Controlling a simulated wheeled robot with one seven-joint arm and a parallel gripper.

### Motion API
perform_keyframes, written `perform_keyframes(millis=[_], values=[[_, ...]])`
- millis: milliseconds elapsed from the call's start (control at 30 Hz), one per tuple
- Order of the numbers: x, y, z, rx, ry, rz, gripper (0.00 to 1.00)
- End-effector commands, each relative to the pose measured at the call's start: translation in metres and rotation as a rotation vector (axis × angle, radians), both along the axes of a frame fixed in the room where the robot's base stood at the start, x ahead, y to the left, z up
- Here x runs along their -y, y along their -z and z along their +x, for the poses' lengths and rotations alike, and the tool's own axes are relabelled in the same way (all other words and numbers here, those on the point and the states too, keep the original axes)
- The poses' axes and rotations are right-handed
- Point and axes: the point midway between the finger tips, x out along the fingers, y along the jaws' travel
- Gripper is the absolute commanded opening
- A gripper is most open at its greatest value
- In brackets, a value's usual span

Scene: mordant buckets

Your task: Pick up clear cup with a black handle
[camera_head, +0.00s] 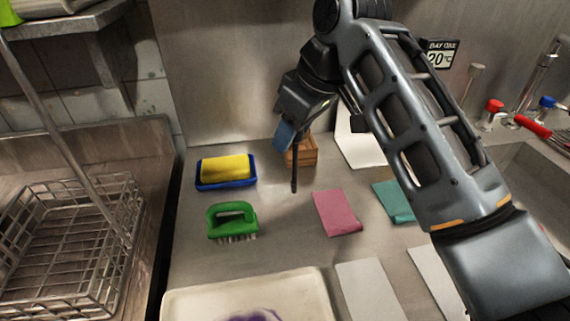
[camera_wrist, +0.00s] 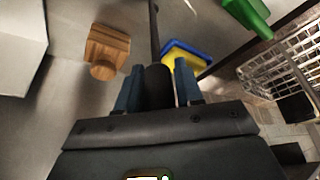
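My gripper (camera_head: 288,134) is above the counter near the wooden block, pointing downward. In the wrist view its two blue fingers (camera_wrist: 160,88) close on both sides of a thick black handle (camera_wrist: 159,84). A thin dark stem runs from the handle toward the top edge of the wrist view. In the head view the dark stem (camera_head: 294,175) hangs below the fingers. I cannot make out a clear cup in either view; the far end of the stem is cut off in the wrist view.
A wooden block (camera_head: 302,152) stands close behind the stem. A yellow sponge (camera_head: 226,167) in a blue tray, a green brush (camera_head: 232,220), and pink (camera_head: 337,213) and teal (camera_head: 394,202) cloths lie around. A wire rack (camera_head: 70,250) is left, a pale tray (camera_head: 200,300) in front, a sink right.

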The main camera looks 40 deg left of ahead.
Motion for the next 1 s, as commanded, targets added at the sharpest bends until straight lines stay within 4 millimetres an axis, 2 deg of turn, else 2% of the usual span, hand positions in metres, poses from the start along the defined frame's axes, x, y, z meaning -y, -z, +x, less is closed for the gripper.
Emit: perform_keyframes(millis=[33, 367, 767, 1000], values=[[0.000, 0.000, 0.000, 0.000, 0.000, 0.000, 0.31], [0.000, 0.000, 0.000, 0.000, 0.000, 0.000, 0.00], [0.000, -0.001, 0.000, 0.001, 0.000, 0.001, 0.00], [-0.001, -0.015, 0.000, 0.003, -0.001, 0.002, 0.00]])
